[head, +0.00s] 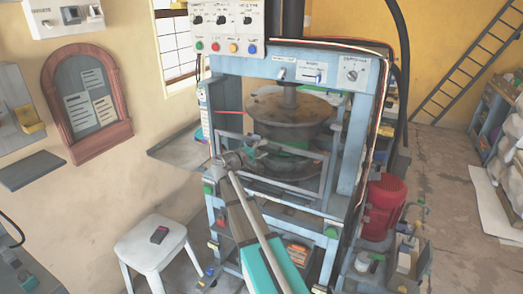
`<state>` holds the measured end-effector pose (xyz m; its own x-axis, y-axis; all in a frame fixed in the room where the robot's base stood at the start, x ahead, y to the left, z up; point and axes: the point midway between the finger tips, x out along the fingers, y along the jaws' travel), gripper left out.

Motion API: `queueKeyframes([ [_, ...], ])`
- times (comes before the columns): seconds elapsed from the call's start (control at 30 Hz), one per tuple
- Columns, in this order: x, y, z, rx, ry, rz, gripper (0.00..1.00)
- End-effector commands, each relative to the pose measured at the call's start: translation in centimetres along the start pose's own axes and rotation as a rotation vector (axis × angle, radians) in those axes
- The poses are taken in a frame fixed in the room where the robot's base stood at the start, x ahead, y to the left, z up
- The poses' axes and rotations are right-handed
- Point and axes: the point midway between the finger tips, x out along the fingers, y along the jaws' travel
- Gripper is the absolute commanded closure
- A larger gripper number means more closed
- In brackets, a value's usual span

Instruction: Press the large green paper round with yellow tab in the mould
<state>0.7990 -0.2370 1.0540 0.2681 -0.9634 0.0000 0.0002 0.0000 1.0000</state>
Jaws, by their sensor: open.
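A light blue press frame (343,140) stands in the middle of the head view. Its round dark upper die (290,113) hangs on a ram above the lower mould (287,166). A strip of green (290,147) shows between the two, which looks like the paper round; its yellow tab cannot be made out. The dies appear apart. My gripper (250,158) is at the front left of the mould, close to the guard bars, and is open. It looks empty. Bars and my arm hide part of the mould.
A control panel (226,27) with knobs and coloured buttons is at the top left of the press. Switches sit on its crossbeam (310,71). A white stool (153,248) stands at front left, a red motor (384,207) at right. Open floor lies beyond at right.

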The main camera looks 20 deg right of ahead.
Motion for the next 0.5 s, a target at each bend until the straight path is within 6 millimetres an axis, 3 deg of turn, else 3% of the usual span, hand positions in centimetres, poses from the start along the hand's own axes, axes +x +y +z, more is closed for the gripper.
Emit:
queueKeyframes([
  [0.17,-0.01,0.00,0.00,0.000,0.000,0.000,0.49],
  [0.43,-0.03,0.00,0.01,0.000,0.000,0.000,0.97],
  [0.5,-0.03,0.00,0.01,0.000,0.000,0.000,1.00],
])
